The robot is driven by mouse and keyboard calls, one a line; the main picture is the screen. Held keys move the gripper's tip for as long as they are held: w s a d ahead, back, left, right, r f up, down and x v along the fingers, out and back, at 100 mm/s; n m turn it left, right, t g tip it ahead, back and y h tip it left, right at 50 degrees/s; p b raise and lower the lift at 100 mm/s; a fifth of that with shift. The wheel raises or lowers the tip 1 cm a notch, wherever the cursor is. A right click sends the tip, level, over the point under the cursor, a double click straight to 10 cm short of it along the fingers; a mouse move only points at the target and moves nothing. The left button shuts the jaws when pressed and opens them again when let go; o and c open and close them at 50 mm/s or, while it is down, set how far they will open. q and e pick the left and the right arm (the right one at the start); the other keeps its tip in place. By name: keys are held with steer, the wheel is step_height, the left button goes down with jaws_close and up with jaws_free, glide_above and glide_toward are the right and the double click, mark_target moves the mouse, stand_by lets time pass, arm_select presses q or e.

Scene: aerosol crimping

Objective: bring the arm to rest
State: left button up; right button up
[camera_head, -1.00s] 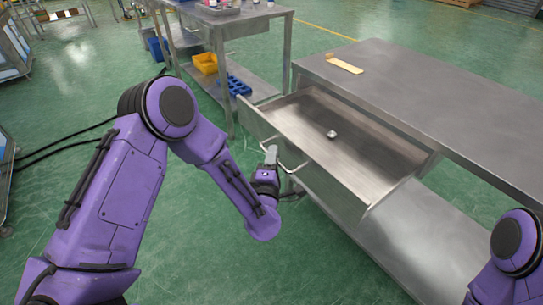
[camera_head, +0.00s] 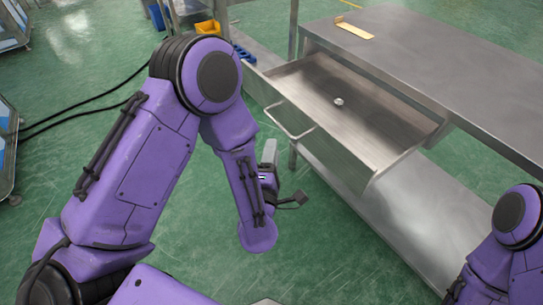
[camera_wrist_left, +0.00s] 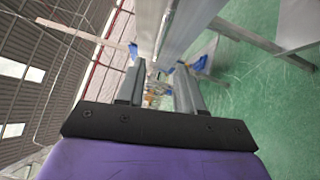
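My left arm is purple and bends down from its elbow at the left of the head view. My left gripper (camera_head: 269,153) hangs left of the open drawer, apart from its handle. In the left wrist view its two grey fingers (camera_wrist_left: 160,85) stand apart, with nothing clearly held between them. The metal drawer (camera_head: 388,150) is pulled out, and its bar handle (camera_head: 291,126) is on the front. A small shiny metal part (camera_head: 339,101) lies on the drawer floor. Part of my right arm shows at the lower right; its gripper is out of view.
The steel table (camera_head: 440,62) carries a flat tan piece (camera_head: 355,31) at its far edge. A lower shelf (camera_head: 425,225) runs under it. A yellow bin (camera_head: 207,27) and a blue rack (camera_head: 243,54) stand behind. Green floor is clear around my left gripper.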

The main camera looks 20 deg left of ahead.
arm_select(q)
steer(key=shift+s, duration=0.3)
steer(key=s+a+f+m+g+h+p, duration=0.1)
steer(key=s+f+m+g+h, duration=0.2)
steer(key=f+m, duration=0.4)
steer(key=s+a+f+m+g+p, duration=0.1)
steer(key=s+f+m+g, duration=0.2)
steer(key=f+m+g, duration=0.25)
steer(key=s+a+f+m+g+y+p, duration=0.1)
steer(key=s+a+f+g+p, duration=0.1)
steer(key=s, duration=0.7)
steer(key=s+a+f+m+g+y+p, duration=0.1)
steer(key=s+a+f+m+g, duration=0.1)
steer(key=s+a+f+g, duration=0.3)
steer(key=s+a+f, duration=0.1)
steer(key=s+a, duration=0.2)
steer(key=s, duration=0.1)
steer(key=shift+s+a+p, duration=0.2)
steer(key=shift+s+p, duration=0.2)
